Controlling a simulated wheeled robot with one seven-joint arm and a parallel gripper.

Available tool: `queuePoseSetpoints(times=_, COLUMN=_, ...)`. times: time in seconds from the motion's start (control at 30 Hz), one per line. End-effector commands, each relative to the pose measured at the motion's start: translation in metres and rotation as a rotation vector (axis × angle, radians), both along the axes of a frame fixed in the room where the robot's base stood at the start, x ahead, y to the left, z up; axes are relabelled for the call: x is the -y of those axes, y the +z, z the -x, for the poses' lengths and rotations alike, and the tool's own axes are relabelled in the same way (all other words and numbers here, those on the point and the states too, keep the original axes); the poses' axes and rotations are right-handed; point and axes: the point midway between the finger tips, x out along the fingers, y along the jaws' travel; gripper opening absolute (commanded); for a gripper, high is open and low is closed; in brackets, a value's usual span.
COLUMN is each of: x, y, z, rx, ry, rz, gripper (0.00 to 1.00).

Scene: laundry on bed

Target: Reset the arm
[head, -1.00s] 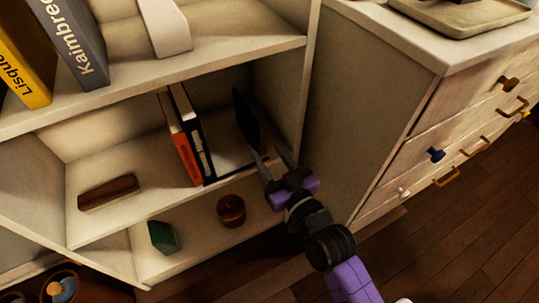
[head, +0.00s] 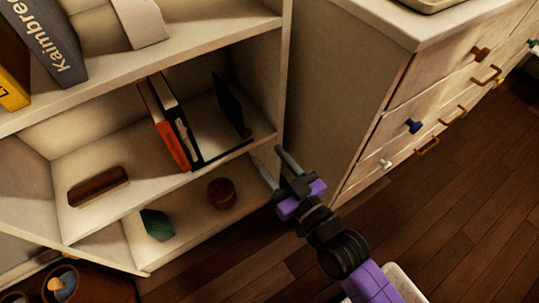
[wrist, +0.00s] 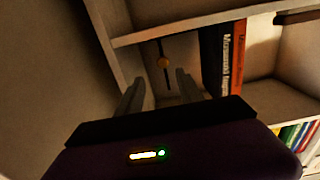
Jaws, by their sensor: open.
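My gripper (head: 276,168) is open and empty in the head view, with its two fingers pointing up and left toward the shelf's right side. It is just in front of the bookshelf (head: 262,32), beside its right edge. In the wrist view my gripper (wrist: 160,92) shows its two grey fingers apart with nothing between them.
Orange and black books (head: 165,126) and a thin dark upright item (head: 229,105) stand on the middle shelf. A brown block (head: 98,187), a green object (head: 157,225) and a brown pot (head: 222,193) are on the shelves. A drawer cabinet (head: 335,90) stands at right; open wooden floor (head: 450,230) lies before it.

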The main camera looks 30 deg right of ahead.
Motion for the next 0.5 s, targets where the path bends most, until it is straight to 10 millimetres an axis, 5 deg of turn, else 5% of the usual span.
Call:
queuePoseSetpoints(times=0.4, x=0.0, y=0.001, z=0.0, rx=0.002, ry=-0.001, rz=-0.01, gripper=0.44)
queuePoseSetpoints(times=0.5, x=0.001, y=0.015, z=-0.001, rx=0.039, ry=-0.006, rz=-0.027, gripper=0.44)
